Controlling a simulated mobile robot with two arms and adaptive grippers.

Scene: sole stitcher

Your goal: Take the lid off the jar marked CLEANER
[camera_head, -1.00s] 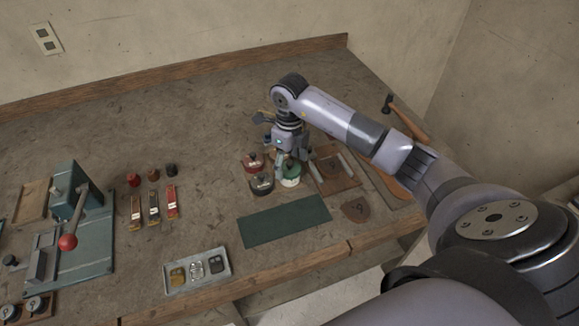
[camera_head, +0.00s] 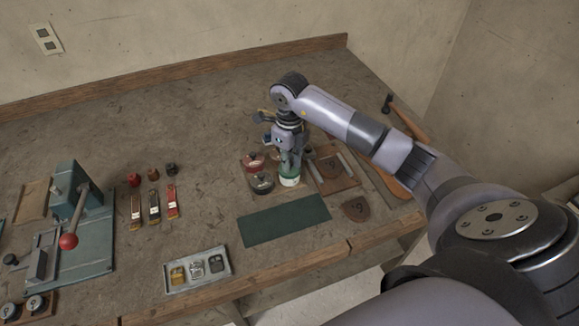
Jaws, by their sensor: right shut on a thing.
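Three small jars stand close together on the bench. One has a red lid (camera_head: 252,162), one a dark lid (camera_head: 262,183), and one is a green and white jar (camera_head: 289,180). The labels are too small to read, so I cannot tell which is marked CLEANER. My right gripper (camera_head: 290,168) points down over the green and white jar and is shut on its top; the fingers hide most of the lid. The jar stands upright on the bench. My left gripper is not in view.
A green mat (camera_head: 284,220) lies in front of the jars. A brown board (camera_head: 336,172) and a hammer (camera_head: 408,118) are to the right. A metal tray (camera_head: 197,270) is at the front edge, and a press with a red-knobbed lever (camera_head: 68,241) stands at left.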

